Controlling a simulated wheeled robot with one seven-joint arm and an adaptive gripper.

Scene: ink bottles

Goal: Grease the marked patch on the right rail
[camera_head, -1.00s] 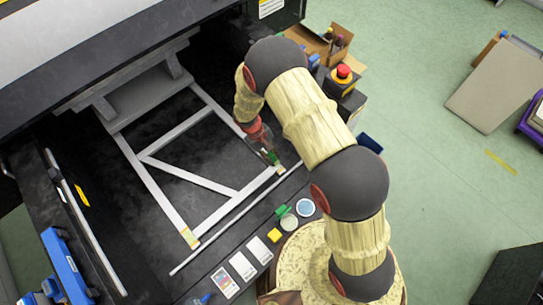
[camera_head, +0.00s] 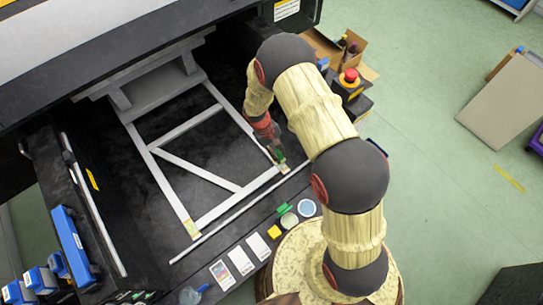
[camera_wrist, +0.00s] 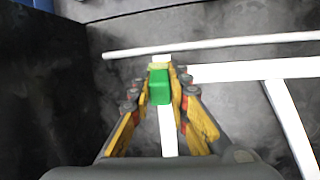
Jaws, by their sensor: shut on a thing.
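The right rail, a pale bar of the flat frame (camera_head: 236,118), runs down to a corner beneath my gripper (camera_head: 277,152). My gripper is shut on a small green tool (camera_wrist: 159,87), which also shows in the head view (camera_head: 280,159). The tool is over the near end of the right rail, which also shows in the wrist view (camera_wrist: 167,132). A yellowish patch (camera_wrist: 160,61) is just beyond the tool at the rail's end. Whether the tool touches the rail or patch is unclear; its underside is hidden. The left rail (camera_head: 165,182) has a yellowish patch (camera_head: 191,229) at its near end.
A thin white rod (camera_head: 230,219) lies along the near side of the frame. On the front ledge are a green item (camera_head: 283,209), a round tin (camera_head: 289,221), a blue-topped round tin (camera_head: 306,208), a yellow block (camera_head: 274,232) and cards (camera_head: 240,260). A red-topped button (camera_head: 350,77) stands right.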

